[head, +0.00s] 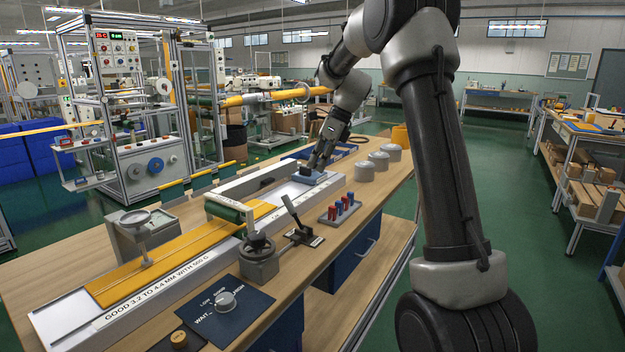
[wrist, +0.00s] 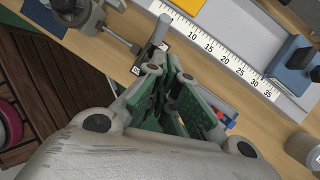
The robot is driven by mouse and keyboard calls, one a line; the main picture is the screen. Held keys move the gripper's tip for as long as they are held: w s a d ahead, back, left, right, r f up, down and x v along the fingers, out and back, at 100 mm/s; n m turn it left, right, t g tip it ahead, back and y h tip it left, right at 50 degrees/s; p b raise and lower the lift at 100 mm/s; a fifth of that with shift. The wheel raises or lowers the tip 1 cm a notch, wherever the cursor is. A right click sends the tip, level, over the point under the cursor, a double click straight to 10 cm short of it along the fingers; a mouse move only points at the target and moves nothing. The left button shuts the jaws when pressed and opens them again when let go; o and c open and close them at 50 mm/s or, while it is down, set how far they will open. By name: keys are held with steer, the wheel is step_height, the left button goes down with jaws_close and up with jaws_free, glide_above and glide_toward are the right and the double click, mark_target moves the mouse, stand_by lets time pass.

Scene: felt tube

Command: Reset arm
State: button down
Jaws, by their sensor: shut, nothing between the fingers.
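My gripper (head: 318,160) is over the workbench in the head view, close to the blue block at the right end of the long white track. In the wrist view my gripper (wrist: 177,100) has its green-padded fingers together and empty, above the bench edge. The lower part of the arm stands at the right of the head view. The blue block (wrist: 299,52) lies to the right of the fingers in the wrist view, apart from them. It also shows in the head view (head: 308,177), partly covered by the gripper.
The bench (head: 285,290) carries a yellow felt strip (head: 180,250), a lever (head: 292,212), a rack of red and blue pegs (head: 340,208), a dial panel (head: 228,305) and several grey cylinders (head: 365,172). A ruler scale (wrist: 225,58) runs along the track. Green floor is open behind.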

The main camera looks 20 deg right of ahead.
steer(key=shift+d+r, duration=0.2)
steer(key=shift+r, duration=0.45)
steer(key=s+d+f+n+g+h, duration=0.15)
steer(key=s+f+n, duration=0.25)
steer(key=s+n, duration=0.6)
steer(key=s+r+n+t+h, duration=0.1)
steer(key=s+r+n+t, duration=0.1)
steer(key=s+n, duration=0.6)
steer(key=s+r+n+t+h, duration=0.2)
steer(key=s+n, duration=0.5)
steer(key=s, duration=1.3)
steer(key=shift+a+r+n, duration=0.3)
steer(key=shift+r+n, duration=0.1)
steer(key=shift+r, duration=0.5)
